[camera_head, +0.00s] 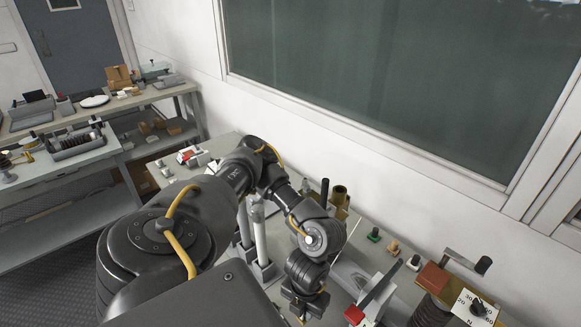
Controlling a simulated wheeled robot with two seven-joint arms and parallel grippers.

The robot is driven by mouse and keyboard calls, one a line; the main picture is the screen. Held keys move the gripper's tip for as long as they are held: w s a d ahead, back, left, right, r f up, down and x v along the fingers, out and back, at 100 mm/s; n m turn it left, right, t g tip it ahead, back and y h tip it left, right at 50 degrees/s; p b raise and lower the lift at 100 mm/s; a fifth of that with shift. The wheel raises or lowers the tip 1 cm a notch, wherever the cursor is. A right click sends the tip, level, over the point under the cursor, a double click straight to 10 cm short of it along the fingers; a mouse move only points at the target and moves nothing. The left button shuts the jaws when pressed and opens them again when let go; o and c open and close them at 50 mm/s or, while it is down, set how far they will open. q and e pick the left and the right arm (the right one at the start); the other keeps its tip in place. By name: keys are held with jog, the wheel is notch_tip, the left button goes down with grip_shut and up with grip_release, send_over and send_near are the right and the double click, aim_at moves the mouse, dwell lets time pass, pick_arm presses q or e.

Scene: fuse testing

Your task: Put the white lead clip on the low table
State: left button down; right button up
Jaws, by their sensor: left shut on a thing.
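My left gripper (303,312) is at the bottom edge, right of centre, pointing down over the grey table (224,146) along the wall. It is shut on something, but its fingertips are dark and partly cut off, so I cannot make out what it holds. I cannot pick out the white lead clip with certainty. I cannot tell which surface is the low table. My right gripper is not in view.
Close right of the gripper are a red-handled lever device (354,314), a crank on a red block (433,277) and a white dial (477,309). Small green (374,234) and tan (393,246) pieces stand behind. A cluttered bench (70,163) is at left.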

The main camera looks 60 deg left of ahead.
pick_arm(q)
jog(key=shift+w+a+f, duration=0.15)
jog(key=shift+w+a, duration=0.05)
jog(key=shift+w, duration=0.1)
jog(key=w+a+f, duration=0.1)
jog(key=w+f, duration=0.2)
jog(key=w, duration=0.1)
jog(key=w+a+f, duration=0.1)
jog(key=w+f, duration=0.2)
jog(key=w, duration=0.1)
jog(key=w+a+f, duration=0.1)
jog(key=w+f, duration=0.2)
jog(key=w, duration=0.1)
jog(key=shift+w+a, duration=0.15)
jog(key=shift+a, duration=0.1)
jog(key=shift+w+a+f, duration=0.1)
jog(key=shift+w+f, duration=0.1)
jog(key=shift+f, duration=0.25)
notch_tip(320, 180, down, 2)
jog(key=shift+f+p, duration=0.1)
jog(key=shift+p, duration=0.5)
jog(key=shift+f, duration=0.25)
